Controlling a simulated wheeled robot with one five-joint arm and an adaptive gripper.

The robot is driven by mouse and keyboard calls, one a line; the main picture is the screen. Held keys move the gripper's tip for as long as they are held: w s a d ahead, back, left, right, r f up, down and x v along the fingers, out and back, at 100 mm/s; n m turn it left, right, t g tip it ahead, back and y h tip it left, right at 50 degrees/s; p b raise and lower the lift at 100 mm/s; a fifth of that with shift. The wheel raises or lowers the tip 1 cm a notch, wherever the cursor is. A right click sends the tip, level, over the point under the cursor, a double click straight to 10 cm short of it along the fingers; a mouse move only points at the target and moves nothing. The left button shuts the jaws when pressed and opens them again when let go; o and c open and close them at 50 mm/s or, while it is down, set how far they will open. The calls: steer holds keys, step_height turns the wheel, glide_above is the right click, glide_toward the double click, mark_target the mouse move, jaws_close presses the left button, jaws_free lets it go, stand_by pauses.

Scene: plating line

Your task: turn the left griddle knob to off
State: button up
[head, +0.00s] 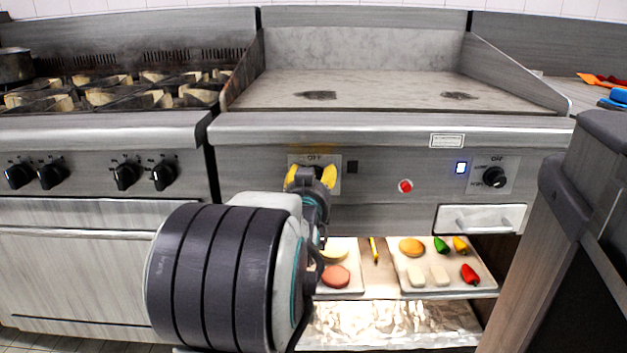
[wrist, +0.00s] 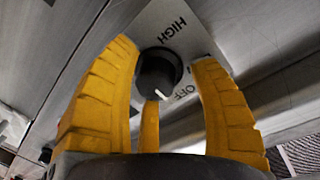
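The left griddle knob (wrist: 158,72) is black and round, on a plate (head: 335,165) marked OFF and HIGH. In the wrist view its white pointer line lies at its lower edge, near the OFF lettering but not clearly in line with it. My gripper (head: 312,178) is in front of the knob and hides most of it in the head view. In the wrist view my yellow gripper fingers (wrist: 170,85) stand apart on both sides of the knob. A gap shows at the right finger; I cannot tell whether the left one touches.
The right griddle knob (head: 494,177) has a lit blue indicator (head: 461,168) beside it; the square indicator (head: 352,167) by the left knob is dark. A red button (head: 405,186) sits between them. Food trays (head: 487,292) lie below. A stove (head: 100,130) stands left.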

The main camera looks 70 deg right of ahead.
steer(key=shift+o, duration=0.2)
steer(key=shift+a, duration=0.1)
steer(key=v, duration=0.7)
steer(key=shift+a, duration=0.2)
stand_by(0.7)
